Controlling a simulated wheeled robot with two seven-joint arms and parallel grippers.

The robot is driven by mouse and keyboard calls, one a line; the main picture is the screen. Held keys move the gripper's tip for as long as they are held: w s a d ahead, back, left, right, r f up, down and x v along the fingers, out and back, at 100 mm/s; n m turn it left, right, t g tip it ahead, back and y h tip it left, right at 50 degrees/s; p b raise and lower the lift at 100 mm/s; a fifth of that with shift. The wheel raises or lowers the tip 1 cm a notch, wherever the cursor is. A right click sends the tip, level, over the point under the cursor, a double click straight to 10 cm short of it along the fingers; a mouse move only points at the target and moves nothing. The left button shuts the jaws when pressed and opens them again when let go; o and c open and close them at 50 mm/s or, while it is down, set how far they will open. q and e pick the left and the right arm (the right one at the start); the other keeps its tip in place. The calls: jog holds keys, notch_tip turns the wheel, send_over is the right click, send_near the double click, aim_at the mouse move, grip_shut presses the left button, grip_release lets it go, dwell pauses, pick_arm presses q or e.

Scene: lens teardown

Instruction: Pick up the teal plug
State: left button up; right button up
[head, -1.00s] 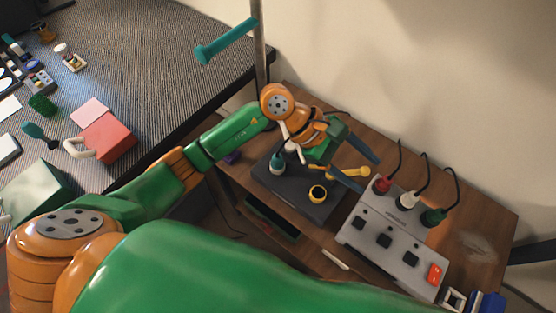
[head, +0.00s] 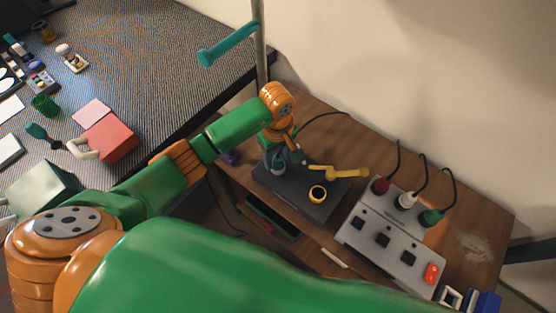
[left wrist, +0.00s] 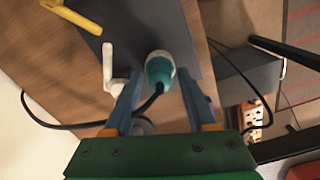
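The teal plug (left wrist: 158,72) has a pale rim and a black cable. In the left wrist view it is on the dark mat (left wrist: 140,25), between the tips of my left gripper (left wrist: 160,82). The fingers are apart, with a gap visible on each side of the plug. In the head view my left gripper (head: 286,158) is over the back left part of the mat (head: 315,207) and partly covers the plug (head: 277,167). My right gripper is not in view.
A white lever-like part (left wrist: 108,62) stands close to the left finger in the wrist view. A grey power strip (head: 390,245) with red, white and green plugs is to the right.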

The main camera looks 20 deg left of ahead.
pick_arm(q)
grip_shut()
jog(key=shift+w+r, duration=0.1)
jog(key=shift+r, duration=0.5)
jog(key=s+d+r, duration=0.6)
jog(key=s+r, duration=0.6)
jog(key=s, duration=0.1)
jog(key=shift+p, duration=0.45)
